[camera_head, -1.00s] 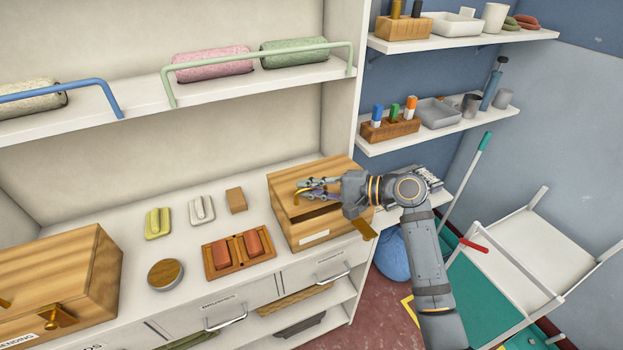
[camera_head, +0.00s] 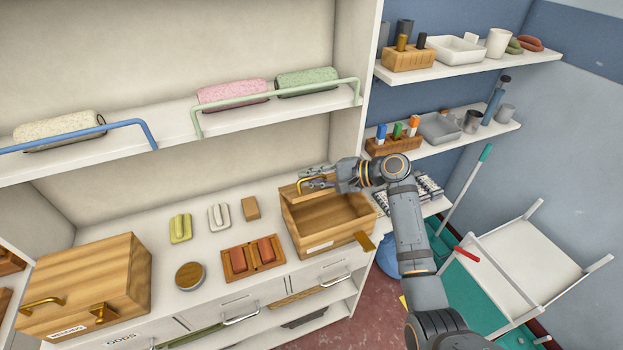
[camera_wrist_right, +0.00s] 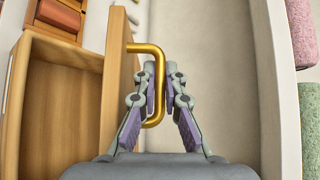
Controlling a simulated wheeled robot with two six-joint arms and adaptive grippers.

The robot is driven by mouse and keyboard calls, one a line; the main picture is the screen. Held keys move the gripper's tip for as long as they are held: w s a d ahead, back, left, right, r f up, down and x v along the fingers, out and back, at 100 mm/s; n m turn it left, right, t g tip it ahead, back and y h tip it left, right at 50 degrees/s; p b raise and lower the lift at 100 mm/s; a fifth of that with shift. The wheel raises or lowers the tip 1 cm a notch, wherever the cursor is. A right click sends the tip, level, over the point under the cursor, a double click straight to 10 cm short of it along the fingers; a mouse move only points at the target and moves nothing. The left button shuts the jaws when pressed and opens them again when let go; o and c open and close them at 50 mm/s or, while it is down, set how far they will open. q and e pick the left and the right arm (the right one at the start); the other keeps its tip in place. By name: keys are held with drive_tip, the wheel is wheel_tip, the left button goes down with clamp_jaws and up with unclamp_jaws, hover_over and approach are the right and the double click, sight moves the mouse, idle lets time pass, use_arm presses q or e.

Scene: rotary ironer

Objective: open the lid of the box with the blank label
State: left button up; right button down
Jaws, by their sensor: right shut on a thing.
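The wooden box with the blank white label (camera_head: 319,247) stands at the right end of the counter, and its inside shows. Its lid (camera_head: 305,187) is raised at the back, seen nearly edge-on. My right gripper (camera_head: 306,183) is shut on the brass lid handle (camera_head: 299,187). In the right wrist view the fingers (camera_wrist_right: 158,100) close around the brass handle (camera_wrist_right: 163,62), beside the lid board (camera_wrist_right: 116,85) and the open box (camera_wrist_right: 58,115). A brass latch (camera_head: 365,242) hangs at the box's front right. My left gripper is out of view.
A second wooden box (camera_head: 88,280) with a printed label stands shut at the left. Between them lie a round tin (camera_head: 190,275), a tray of red blocks (camera_head: 252,259) and small pads. A shelf with a green rail (camera_head: 270,98) runs above.

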drive_tip(key=c, duration=1.7)
unclamp_jaws()
drive_tip(key=v, duration=1.2)
